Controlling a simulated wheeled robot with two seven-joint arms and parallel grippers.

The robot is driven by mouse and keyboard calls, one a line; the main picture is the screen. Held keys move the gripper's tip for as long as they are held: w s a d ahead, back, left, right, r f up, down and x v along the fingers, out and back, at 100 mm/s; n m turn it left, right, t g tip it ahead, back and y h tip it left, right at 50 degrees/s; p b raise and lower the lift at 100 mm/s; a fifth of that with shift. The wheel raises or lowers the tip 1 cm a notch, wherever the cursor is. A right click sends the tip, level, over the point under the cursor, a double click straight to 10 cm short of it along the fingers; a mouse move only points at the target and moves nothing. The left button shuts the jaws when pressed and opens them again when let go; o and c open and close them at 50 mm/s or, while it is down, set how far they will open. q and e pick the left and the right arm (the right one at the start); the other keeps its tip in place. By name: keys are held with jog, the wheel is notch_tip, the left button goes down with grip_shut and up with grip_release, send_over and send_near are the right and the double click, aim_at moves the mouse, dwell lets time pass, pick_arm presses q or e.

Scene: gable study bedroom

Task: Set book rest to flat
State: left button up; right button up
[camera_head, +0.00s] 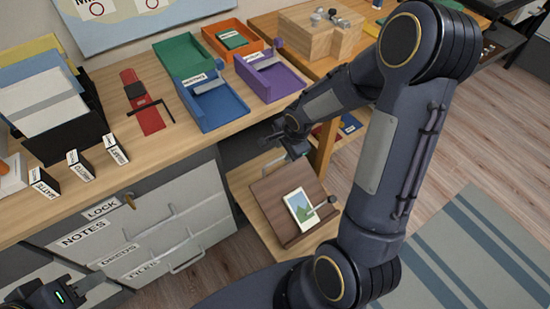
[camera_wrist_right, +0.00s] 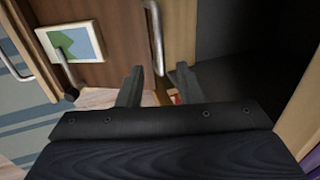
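The book rest (camera_head: 272,204) is a dark brown wooden board with a lip along its lower edge, on a low wooden surface below the desk. It appears tilted, though its exact angle is hard to tell. A picture card (camera_head: 301,210) lies on it, and a black knob shows at its right. In the right wrist view, the board (camera_wrist_right: 112,45) and card (camera_wrist_right: 72,42) are at the upper left. My right gripper (camera_head: 293,146) is just beyond the board's top edge; its fingers (camera_wrist_right: 158,84) are apart and empty. My left gripper (camera_head: 88,288) is at the lower left, its opening unclear.
The desk (camera_head: 105,180) above holds a black file holder (camera_head: 62,142), a red stapler-like object (camera_head: 145,105) and coloured trays (camera_head: 212,105). Labelled drawers (camera_head: 150,235) with handles stand left of the book rest. A table leg (camera_head: 325,148) is close beside my right gripper.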

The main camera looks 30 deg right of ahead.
aim_at(280, 159)
jog(key=b+x, duration=0.1)
jog(key=x, duration=0.4)
jog(key=shift+w+f, duration=0.1)
jog(key=shift+f, duration=0.15)
grip_shut()
